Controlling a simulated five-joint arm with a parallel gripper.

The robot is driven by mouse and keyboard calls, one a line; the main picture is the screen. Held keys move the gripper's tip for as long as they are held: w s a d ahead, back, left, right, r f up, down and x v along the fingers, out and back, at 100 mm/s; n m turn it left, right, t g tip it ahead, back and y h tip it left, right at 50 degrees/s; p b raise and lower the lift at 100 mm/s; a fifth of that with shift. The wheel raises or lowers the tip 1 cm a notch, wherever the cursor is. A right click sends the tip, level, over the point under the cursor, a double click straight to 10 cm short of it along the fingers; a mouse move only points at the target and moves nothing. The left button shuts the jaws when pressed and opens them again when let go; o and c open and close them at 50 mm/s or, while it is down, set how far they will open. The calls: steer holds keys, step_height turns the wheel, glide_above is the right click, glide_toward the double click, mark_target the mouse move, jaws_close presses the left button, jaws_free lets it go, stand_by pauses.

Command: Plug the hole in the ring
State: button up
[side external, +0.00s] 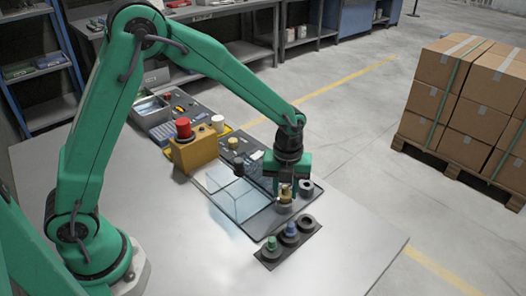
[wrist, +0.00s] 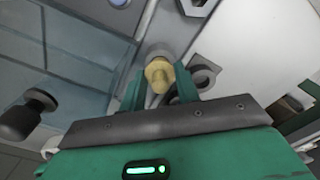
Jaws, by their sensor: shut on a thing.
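My gripper (side external: 285,185) points down and is shut on a brass-yellow plug (side external: 285,194), which also shows between the fingers in the wrist view (wrist: 159,76). A grey round base shows directly below the plug; I cannot tell whether they touch. In the side view a black strip (side external: 266,262) at the table's front bears three dark rings. A green plug (side external: 271,243) stands in the left ring and a blue plug (side external: 290,229) in the middle one. The right ring (side external: 307,223) has an open hole. My gripper is behind and above this strip.
A grey collar (side external: 306,188) stands close to the right of my gripper. A clear glass-like panel (side external: 235,197) lies left of it. A yellow box with a red button (side external: 194,148) and a black knob (side external: 237,166) are farther back.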

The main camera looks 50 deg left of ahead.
steer(key=shift+f, duration=0.5)
stand_by(0.5)
steer(key=o, duration=1.5)
steer(key=shift+r, duration=0.2)
steer(key=shift+r, duration=3.3)
